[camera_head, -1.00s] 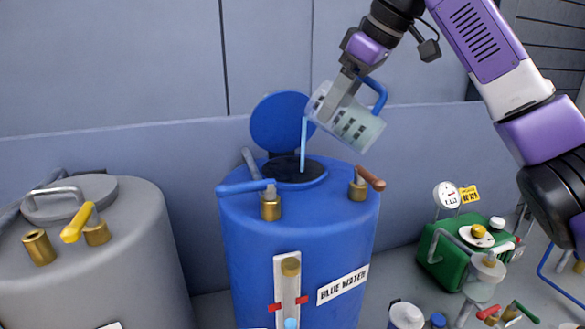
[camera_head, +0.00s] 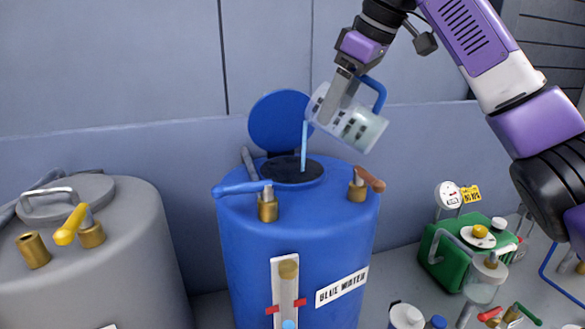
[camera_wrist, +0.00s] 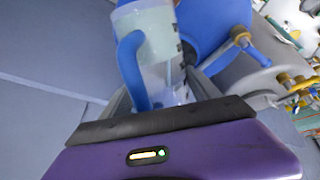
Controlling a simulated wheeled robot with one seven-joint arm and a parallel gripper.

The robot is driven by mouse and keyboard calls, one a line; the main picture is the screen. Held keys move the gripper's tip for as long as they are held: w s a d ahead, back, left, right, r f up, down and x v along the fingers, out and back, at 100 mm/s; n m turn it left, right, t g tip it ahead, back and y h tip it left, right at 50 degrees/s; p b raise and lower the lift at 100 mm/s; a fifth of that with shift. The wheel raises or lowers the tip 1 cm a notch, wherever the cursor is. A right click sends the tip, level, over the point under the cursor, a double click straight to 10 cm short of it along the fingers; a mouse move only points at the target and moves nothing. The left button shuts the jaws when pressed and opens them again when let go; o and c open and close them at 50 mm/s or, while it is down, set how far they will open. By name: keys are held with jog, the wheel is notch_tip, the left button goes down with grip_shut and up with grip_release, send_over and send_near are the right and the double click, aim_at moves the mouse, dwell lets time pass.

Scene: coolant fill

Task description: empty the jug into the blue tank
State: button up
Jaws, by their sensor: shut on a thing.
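The blue tank (camera_head: 245,245), labelled "BLUE WATER", stands at the centre of the head view. Its blue lid (camera_head: 279,120) is swung up and its round dark opening (camera_head: 292,170) is uncovered. My gripper (camera_head: 340,98) is shut on the clear jug (camera_head: 347,118) above the opening. The jug is tilted with its mouth down to the left, and its blue handle (camera_head: 377,93) is on the upper right. A thin light-blue stream (camera_head: 304,147) runs from its mouth into the opening. In the wrist view the jug (camera_wrist: 150,30) and handle (camera_wrist: 131,68) show close up.
A grey tank (camera_head: 120,255) with a yellow-handled valve (camera_head: 72,224) stands at the left. Valves with a blue handle (camera_head: 240,188) and a brown handle (camera_head: 370,179) sit on the blue tank's top. A green machine (camera_head: 458,250) and bottles (camera_head: 406,315) stand at the right.

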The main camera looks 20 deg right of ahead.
jog(key=shift+a, duration=0.2)
jog(key=shift+d+f, duration=0.15)
jog(key=shift+a+f, duration=0.1)
jog(key=shift+a, duration=0.1)
jog(key=shift+w+d+f, duration=0.1)
jog(key=shift+f+g, duration=0.1)
jog(key=shift+g, duration=0.2)
jog(key=shift+w+a+f+h, duration=0.1)
jog(key=shift+a+h, duration=0.1)
jog(key=shift+h, duration=0.1)
jog(key=shift+f, duration=0.3)
jog(key=shift+w+a+g+h, duration=0.15)
jog(key=shift+w+g+h, duration=0.05)
jog(key=shift+g+h, duration=0.1)
